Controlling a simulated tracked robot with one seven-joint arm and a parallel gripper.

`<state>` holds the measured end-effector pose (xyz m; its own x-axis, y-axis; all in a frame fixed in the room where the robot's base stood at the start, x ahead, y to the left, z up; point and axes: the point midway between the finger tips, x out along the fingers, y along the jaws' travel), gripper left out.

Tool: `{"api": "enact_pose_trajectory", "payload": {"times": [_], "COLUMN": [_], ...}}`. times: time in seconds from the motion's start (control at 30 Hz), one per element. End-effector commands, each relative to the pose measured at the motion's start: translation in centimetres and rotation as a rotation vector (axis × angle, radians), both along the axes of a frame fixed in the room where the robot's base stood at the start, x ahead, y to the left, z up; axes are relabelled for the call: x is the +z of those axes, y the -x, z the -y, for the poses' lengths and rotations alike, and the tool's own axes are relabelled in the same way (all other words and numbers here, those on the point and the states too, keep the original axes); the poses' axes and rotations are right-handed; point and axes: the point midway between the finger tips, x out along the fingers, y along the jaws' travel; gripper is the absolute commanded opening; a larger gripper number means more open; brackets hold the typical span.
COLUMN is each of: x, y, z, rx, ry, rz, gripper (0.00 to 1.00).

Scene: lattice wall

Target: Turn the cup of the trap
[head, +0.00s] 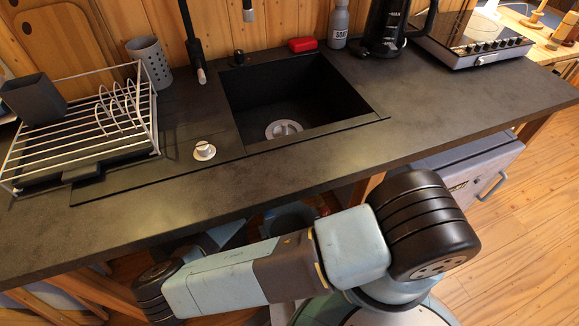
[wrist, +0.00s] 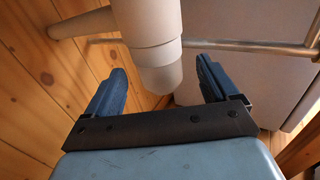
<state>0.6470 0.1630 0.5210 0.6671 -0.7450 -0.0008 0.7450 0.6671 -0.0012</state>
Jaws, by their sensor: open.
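The trap's white cup (wrist: 160,78) hangs as a rounded cylinder at the top middle of the wrist view, below a wider white pipe body (wrist: 152,20). My gripper (wrist: 161,65) shows two blue fingers spread apart, one to the left of the cup and one to the right. The cup's lower end appears between the fingertips, with a gap on each side. I cannot tell whether the fingertips are level with it in depth. The head view does not show the gripper or the trap; my arm reaches under the counter there.
A horizontal pipe (wrist: 255,46) runs behind the trap, before a pale panel (wrist: 235,75) and a wooden wall (wrist: 35,90). Above, the dark counter (head: 330,165) holds a sink (head: 295,95), a dish rack (head: 85,125) and a small white piece (head: 204,151).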

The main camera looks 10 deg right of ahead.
Motion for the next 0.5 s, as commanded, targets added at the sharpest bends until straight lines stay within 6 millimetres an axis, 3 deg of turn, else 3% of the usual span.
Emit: {"api": "enact_pose_trajectory", "payload": {"times": [0.5], "x": [0.0], "y": [-4.1], "z": [4.2], "rx": [0.007], "ry": [-0.001], "rz": [0.001], "gripper": [0.87]}}
